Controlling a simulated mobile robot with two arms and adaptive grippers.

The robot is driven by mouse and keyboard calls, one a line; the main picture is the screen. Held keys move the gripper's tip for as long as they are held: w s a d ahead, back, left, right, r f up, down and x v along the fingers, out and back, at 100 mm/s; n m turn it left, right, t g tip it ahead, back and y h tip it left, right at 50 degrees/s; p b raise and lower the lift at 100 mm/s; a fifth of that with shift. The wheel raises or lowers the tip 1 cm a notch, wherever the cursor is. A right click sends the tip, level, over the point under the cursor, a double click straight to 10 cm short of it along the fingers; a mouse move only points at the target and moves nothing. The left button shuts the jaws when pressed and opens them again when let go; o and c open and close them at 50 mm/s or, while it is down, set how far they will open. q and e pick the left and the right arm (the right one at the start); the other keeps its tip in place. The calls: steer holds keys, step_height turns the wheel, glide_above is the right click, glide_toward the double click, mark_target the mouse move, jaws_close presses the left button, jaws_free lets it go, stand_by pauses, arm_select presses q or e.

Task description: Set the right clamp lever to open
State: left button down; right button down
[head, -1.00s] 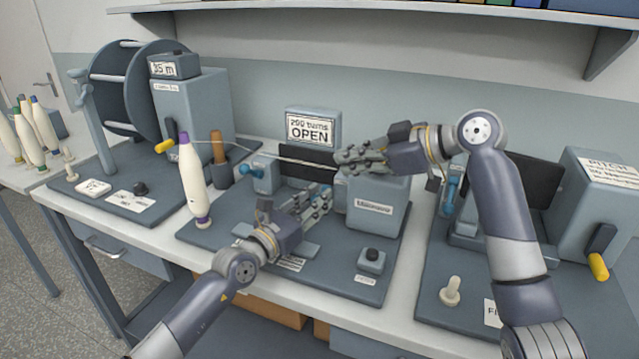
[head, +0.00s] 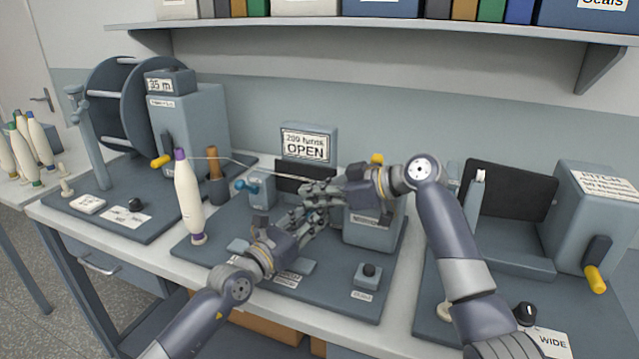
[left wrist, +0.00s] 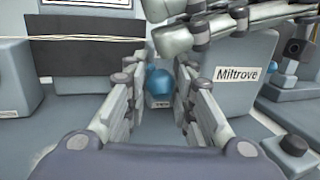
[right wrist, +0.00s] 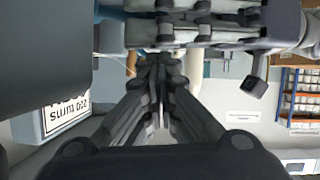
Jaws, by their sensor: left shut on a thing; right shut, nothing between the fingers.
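The winding machine (head: 376,233) stands mid-bench, its sign (head: 307,144) reading "OPEN". One blue clamp lever (head: 247,186) shows at the machine's left. Another blue lever knob (left wrist: 159,81) shows between my left fingers in the left wrist view, left of the "Miltrove" block; in the head view the grippers mostly hide it. My left gripper (head: 316,212) is closed on this knob; the wrist view shows the fingers on either side of it. My right gripper (head: 312,192) is just above the left fingers, shut and empty; its fingers meet in the right wrist view (right wrist: 158,75).
A white bobbin with purple ends (head: 188,195) stands left of the grippers, a thread running from its top toward the machine. A black button (head: 369,270) sits at the front right. A large reel (head: 118,100) stands left; another station with a yellow-handled crank (head: 595,278) stands right.

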arm_select(q)
steer(key=shift+d, duration=0.1)
arm_select(e)
steer(key=shift+d+f, duration=0.1)
steer(key=shift+f, duration=0.35)
steer(key=shift+f, duration=0.1)
